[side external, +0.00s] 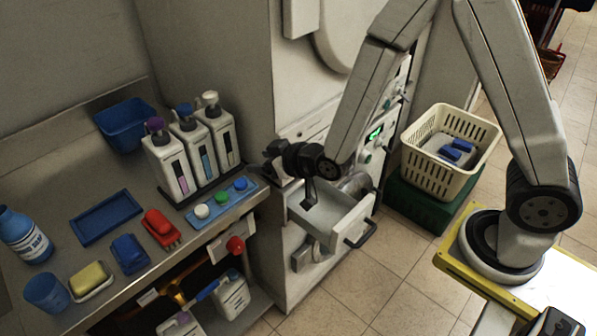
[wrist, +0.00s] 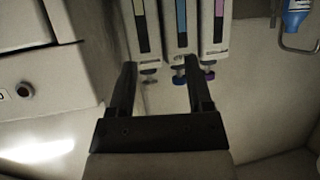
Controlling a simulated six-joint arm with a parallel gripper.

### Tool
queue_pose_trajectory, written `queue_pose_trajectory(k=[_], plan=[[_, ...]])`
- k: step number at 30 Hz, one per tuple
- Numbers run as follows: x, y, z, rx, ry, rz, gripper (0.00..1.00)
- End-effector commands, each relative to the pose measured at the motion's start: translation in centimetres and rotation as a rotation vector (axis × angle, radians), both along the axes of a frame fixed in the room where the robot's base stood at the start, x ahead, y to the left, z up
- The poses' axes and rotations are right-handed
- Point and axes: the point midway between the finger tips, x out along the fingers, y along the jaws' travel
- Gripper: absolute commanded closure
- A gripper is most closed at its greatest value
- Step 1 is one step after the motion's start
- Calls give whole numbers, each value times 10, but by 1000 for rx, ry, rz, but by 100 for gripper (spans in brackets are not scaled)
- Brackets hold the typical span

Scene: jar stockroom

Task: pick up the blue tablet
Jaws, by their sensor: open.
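The blue tablet (side external: 241,183) is a small round disc at the right end of a light blue strip tray (side external: 212,207). A green tablet (side external: 222,197) and a white tablet (side external: 202,211) sit beside it in a row. My gripper (side external: 270,156) is right of the tray and higher in the side view, near the machine's front. In the wrist view my gripper (wrist: 162,68) shows two dark fingers apart with nothing between them. The wrist view shows the dispensers upside down, and I cannot make out the blue tablet there.
Several white dispensers (side external: 186,155) stand right behind the tray. An open machine drawer (side external: 330,215) is below my gripper. A red brush (side external: 160,226), a blue sponge (side external: 130,253) and an empty blue tray (side external: 101,218) lie left on the counter.

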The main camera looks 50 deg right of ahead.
Motion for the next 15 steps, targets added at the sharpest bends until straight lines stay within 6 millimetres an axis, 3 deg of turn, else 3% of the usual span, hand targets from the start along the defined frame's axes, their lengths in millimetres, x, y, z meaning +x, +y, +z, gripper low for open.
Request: queue_pose_trajectory(k=[1,6,15], plan=[[-1,0,-14,-2,8,0,35],[-1,-1,-46,-2,6,0,35],[0,0,-72,0,1,0,35]])
